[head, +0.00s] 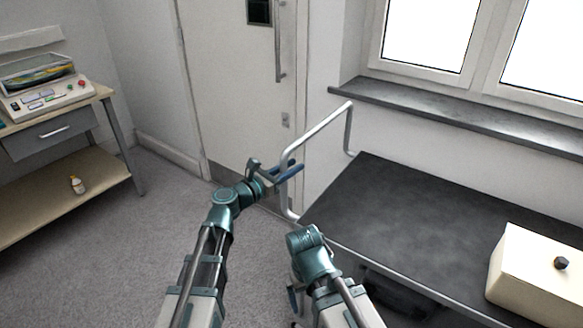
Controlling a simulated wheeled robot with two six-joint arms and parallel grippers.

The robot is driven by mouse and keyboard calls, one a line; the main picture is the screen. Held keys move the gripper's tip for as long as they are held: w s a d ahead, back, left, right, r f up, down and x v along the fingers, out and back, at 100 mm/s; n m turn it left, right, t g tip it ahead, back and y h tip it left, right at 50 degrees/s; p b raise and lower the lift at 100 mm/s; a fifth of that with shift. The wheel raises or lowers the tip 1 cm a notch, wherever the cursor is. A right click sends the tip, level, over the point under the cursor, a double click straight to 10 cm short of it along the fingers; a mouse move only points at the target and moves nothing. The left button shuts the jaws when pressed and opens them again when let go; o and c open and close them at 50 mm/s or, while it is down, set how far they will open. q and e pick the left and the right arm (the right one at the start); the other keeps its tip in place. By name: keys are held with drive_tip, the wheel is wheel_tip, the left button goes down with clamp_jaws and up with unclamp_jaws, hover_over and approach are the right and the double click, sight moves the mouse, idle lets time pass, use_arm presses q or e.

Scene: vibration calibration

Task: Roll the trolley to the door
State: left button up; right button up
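The trolley (420,215) has a dark flat top and a pale metal push handle (318,128) at its left end. It stands along the wall under the window. The door (240,90) is pale, with a dark kick strip, a long vertical pull handle and a small dark window; it appears closed. My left gripper (288,170) is at the near corner of the push handle, its blue fingers close on both sides of the tube. My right gripper (295,298) hangs low beside the trolley's near left corner, mostly hidden by its own arm; its fingers are unclear.
A cream box (540,272) with a dark knob sits on the trolley's right end. Grey carpet (130,250) between bench and trolley is clear.

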use_arm(q)
clamp_jaws()
idle(1.0)
